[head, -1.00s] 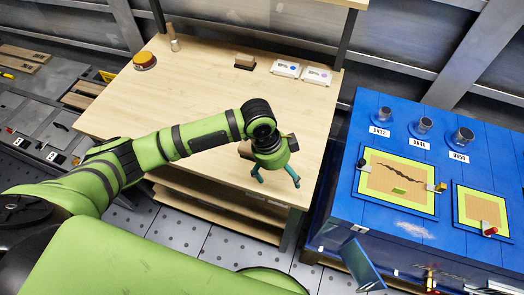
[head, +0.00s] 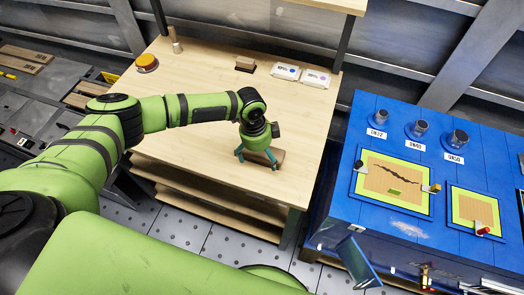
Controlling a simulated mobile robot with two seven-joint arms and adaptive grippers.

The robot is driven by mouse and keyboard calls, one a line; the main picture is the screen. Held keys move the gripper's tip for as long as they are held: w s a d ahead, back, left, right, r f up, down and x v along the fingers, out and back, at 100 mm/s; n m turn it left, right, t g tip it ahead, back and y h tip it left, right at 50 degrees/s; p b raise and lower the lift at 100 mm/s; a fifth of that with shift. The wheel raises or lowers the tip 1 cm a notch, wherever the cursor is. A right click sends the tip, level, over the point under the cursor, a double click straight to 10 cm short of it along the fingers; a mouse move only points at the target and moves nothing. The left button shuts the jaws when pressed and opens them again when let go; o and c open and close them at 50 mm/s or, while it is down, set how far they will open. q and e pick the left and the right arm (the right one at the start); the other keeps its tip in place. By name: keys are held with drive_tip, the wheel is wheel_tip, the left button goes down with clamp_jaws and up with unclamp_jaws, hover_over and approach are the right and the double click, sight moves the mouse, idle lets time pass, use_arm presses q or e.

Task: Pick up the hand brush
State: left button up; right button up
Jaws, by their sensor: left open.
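My left gripper (head: 257,161) points down over the front right part of the wooden workbench (head: 190,85), its two teal fingers spread apart. A flat brown object (head: 277,156), probably the hand brush, lies on the bench beneath it. The gripper hides part of this object, so I cannot tell its full shape or whether the fingers touch it. My right gripper is not in view.
A small brown block (head: 245,64) and two white packets (head: 285,71) lie at the back of the bench. An orange-topped round button (head: 147,62) is at the back left. A blue cabinet (head: 345,200) stands to the right across a gap.

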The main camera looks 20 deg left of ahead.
sight(262, 153)
use_arm(q)
drive_tip(key=shift+f, duration=0.25)
drive_tip(key=c, duration=1.4)
drive_tip(key=shift+o, duration=0.2)
drive_tip(key=shift+r, duration=0.1)
drive_tip(key=shift+r, duration=0.5)
wheel_tip(262, 153, up, 2)
drive_tip(key=shift+r+b, duration=0.2)
drive_tip(key=shift+b, duration=0.5)
drive_tip(key=s+d+r+b, duration=0.2)
drive_tip(key=d+r, duration=0.5)
drive_tip(key=d, duration=0.4)
drive_tip(key=shift+d+r+b, duration=0.3)
drive_tip(key=shift+d+b, duration=0.05)
drive_tip(key=shift+b, duration=0.3)
